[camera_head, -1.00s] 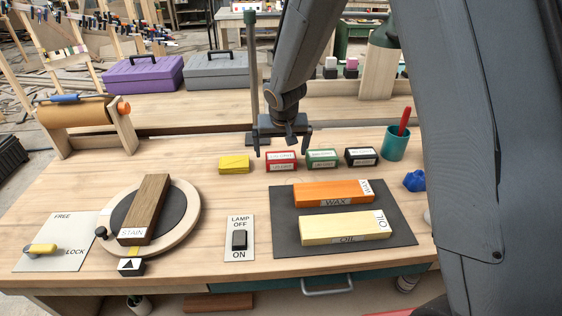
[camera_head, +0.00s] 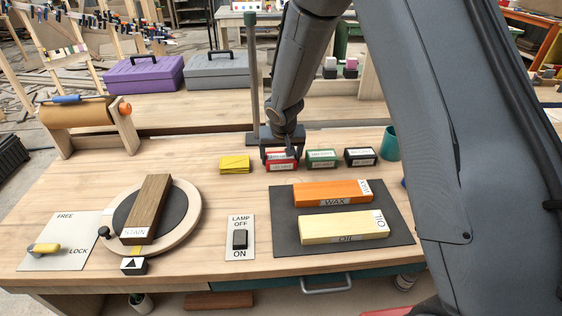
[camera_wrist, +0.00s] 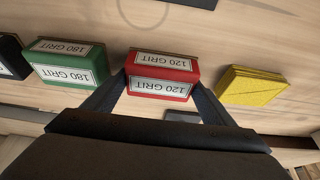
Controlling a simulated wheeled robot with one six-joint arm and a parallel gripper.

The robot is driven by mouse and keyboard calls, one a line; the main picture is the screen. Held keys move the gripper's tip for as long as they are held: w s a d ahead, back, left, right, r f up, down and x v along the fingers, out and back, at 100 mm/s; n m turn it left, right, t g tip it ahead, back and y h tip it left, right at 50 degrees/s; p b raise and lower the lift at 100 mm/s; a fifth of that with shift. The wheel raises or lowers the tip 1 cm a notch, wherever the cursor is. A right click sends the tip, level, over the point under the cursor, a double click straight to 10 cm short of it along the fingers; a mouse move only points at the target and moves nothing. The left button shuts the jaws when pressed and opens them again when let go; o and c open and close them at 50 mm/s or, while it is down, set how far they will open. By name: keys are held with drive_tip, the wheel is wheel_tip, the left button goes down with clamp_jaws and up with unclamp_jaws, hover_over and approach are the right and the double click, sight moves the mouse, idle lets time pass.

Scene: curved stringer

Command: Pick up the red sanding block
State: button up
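The red sanding block (camera_head: 281,165) stands on the bench between the yellow pad and the green block. In the wrist view the red block (camera_wrist: 162,75) shows white "120 GRIT" labels. My gripper (camera_head: 281,156) is directly at the red block, pointing down from above and behind it. In the wrist view my gripper (camera_wrist: 160,88) is open, with one finger along each side of the block. The fingertips are very near its sides; whether they touch is hard to tell. The block rests on the bench.
A green block (camera_head: 322,158) and black block (camera_head: 361,156) stand to the right, a yellow pad (camera_head: 235,163) to the left. A thin post (camera_head: 253,80) rises behind. A dark mat (camera_head: 285,229) with wax and oil blocks lies in front.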

sight(281, 156)
drive_tip(key=shift+c, duration=0.7)
drive_tip(key=shift+r+b, duration=0.3)
drive_tip(key=shift+r, duration=4.7)
